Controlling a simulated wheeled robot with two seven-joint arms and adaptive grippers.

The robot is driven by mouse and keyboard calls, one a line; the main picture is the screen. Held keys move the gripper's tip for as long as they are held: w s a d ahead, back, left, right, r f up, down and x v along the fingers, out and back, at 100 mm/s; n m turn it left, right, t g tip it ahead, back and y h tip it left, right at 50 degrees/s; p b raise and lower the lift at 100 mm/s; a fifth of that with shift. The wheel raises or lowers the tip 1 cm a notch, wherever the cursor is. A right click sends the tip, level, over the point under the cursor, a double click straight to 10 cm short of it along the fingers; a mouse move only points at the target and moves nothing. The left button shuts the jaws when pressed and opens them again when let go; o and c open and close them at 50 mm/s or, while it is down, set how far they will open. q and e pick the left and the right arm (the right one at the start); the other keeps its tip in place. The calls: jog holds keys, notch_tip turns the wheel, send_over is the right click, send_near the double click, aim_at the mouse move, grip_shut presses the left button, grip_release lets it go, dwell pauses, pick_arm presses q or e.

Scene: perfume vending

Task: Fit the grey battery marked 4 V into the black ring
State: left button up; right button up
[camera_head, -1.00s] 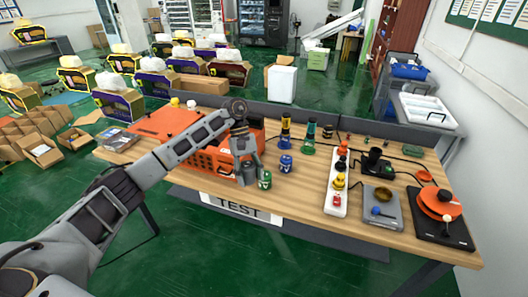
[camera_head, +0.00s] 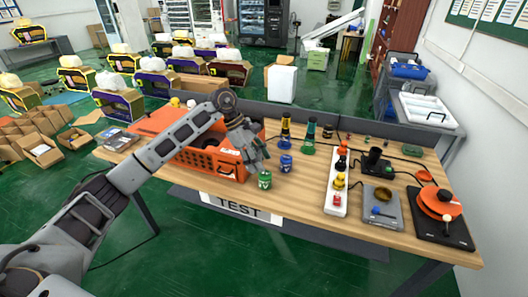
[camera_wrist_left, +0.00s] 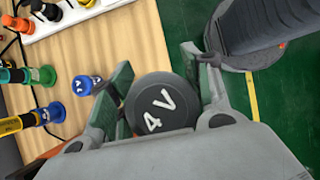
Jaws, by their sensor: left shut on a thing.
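The grey battery marked 4 V (camera_wrist_left: 160,103) is between the fingers of my left gripper (camera_wrist_left: 155,95) in the left wrist view, its dark round end with white lettering facing the camera. In the head view my left gripper (camera_head: 257,160) is tilted above the front right part of the orange crate, and the battery is not clear there. A white strip (camera_head: 331,206) to the right bears black, yellow and red round pieces. My right gripper is not in view.
A green can (camera_head: 264,180) and a blue can (camera_head: 286,163) stand just right of my left gripper. The orange crate (camera_head: 222,165) lies under the arm. Two tall coloured pieces stand behind the cans. Bare wood (camera_head: 300,190) lies before the strip.

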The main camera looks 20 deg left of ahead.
pick_arm(q)
jog(key=n+t, duration=0.1)
jog(key=w+n+t, duration=0.1)
jog(key=n, duration=0.1)
jog(key=r+n, duration=0.1)
jog(key=n, duration=0.1)
jog(key=shift+w+d+t+y, duration=0.15)
jog(key=shift+d+t+y, duration=0.15)
jog(key=shift+t, duration=0.1)
jog(key=n, duration=0.2)
jog(key=n+t, duration=0.1)
jog(key=shift+w+d+r+y, duration=0.1)
jog(key=shift+w+d+y, duration=0.15)
jog(key=shift+y, duration=0.15)
jog(key=shift+n, duration=0.4)
jog(key=shift+n+t+y, duration=0.3)
jog(key=shift+n+t, duration=0.1)
jog(key=shift+n, duration=0.1)
jog(key=shift+w+r, duration=0.1)
